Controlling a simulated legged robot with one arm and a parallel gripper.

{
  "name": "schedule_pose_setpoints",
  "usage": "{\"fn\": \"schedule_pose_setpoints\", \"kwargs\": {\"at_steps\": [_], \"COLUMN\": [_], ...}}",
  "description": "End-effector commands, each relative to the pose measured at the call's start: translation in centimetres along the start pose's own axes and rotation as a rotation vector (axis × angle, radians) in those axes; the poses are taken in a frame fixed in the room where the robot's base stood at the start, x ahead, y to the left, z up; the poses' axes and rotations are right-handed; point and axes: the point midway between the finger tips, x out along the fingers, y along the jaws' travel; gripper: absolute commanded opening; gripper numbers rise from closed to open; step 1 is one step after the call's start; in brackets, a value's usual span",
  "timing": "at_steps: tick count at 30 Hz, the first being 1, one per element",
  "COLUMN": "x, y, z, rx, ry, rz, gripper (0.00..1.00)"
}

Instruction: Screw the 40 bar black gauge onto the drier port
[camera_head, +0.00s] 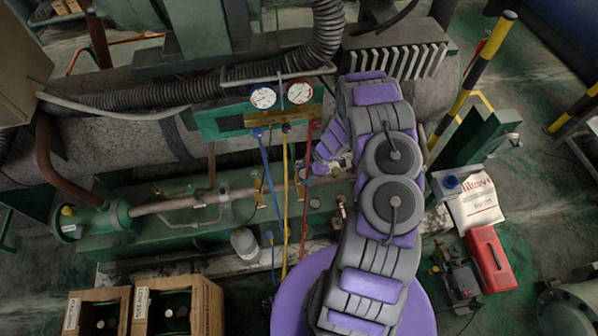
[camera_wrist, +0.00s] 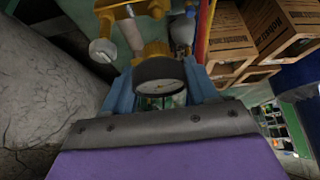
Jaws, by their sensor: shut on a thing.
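My gripper (camera_wrist: 162,90) is shut on the black gauge (camera_wrist: 160,70), with one blue finger on each side of it. The gauge has a dark round rim and a pale dial that faces the wrist camera. A brass fitting (camera_wrist: 155,49) shows right behind the gauge; I cannot tell whether the two touch or are threaded together. In the head view my gripper (camera_head: 325,158) is low over the green bench, beside the copper pipe (camera_head: 235,195) with its brass fittings. The gauge cannot be made out there. I cannot tell for sure which fitting is the drier port.
A manifold (camera_head: 268,118) with blue and red gauges hangs at the back; its blue, yellow and red hoses (camera_head: 285,190) run down left of my gripper. A brass valve (camera_wrist: 130,12) is close by in the wrist view. Cardboard boxes (camera_head: 205,300) stand at lower left.

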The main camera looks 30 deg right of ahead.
Motion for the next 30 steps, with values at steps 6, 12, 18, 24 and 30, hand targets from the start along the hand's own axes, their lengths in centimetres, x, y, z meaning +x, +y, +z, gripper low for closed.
{"fn": "schedule_pose_setpoints", "kwargs": {"at_steps": [6, 12, 18, 24, 30], "x": [2.2, 3.8, 5.1, 4.9, 5.2], "y": [-0.3, -0.3, -0.2, -0.1, -0.2], "z": [0.0, 0.9, 2.4, 2.2, 1.6], "rx": [-0.002, -0.001, 0.003, 0.001, 0.0], "ry": [-0.011, -0.01, -0.002, -0.005, -0.016], "rz": [-0.002, -0.002, -0.003, -0.001, -0.002], "gripper": [0.24, 0.24, 0.24, 0.24, 0.24]}}
